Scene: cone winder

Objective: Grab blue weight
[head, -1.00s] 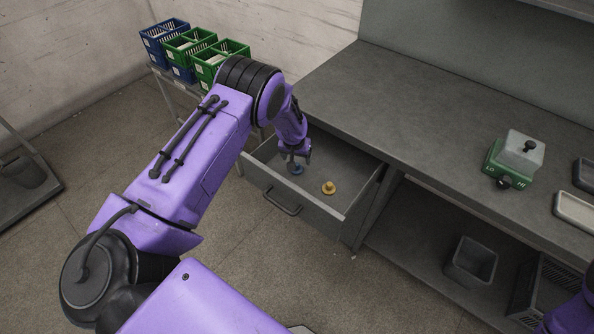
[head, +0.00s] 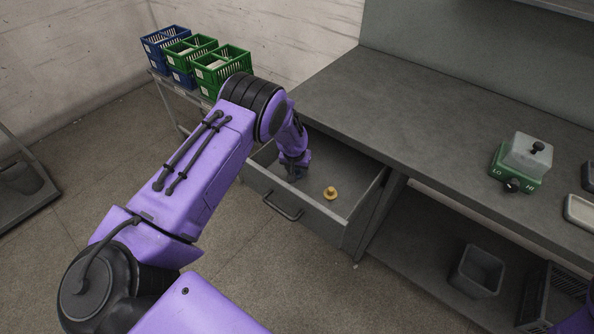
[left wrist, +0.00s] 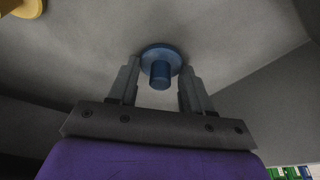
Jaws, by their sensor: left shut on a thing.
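The blue weight (left wrist: 161,59) has a round blue disc with a narrower stub and shows in the left wrist view between my left gripper's fingers. My left gripper (left wrist: 159,80) is shut on it. In the head view my left gripper (head: 293,176) is down inside the open drawer (head: 318,219), near its left end, and mostly hides the weight. A yellow weight (head: 331,193) with a knob stands on the drawer floor to the right; part of it shows at the top left of the left wrist view (left wrist: 25,8).
The drawer's walls surround my left gripper, and the grey worktop (head: 400,110) lies behind. A green device with a clear cover (head: 522,160) stands on the worktop. Green and blue crates (head: 222,65) stand on a rack at the back left. A grey bin (head: 477,270) is on the lower shelf.

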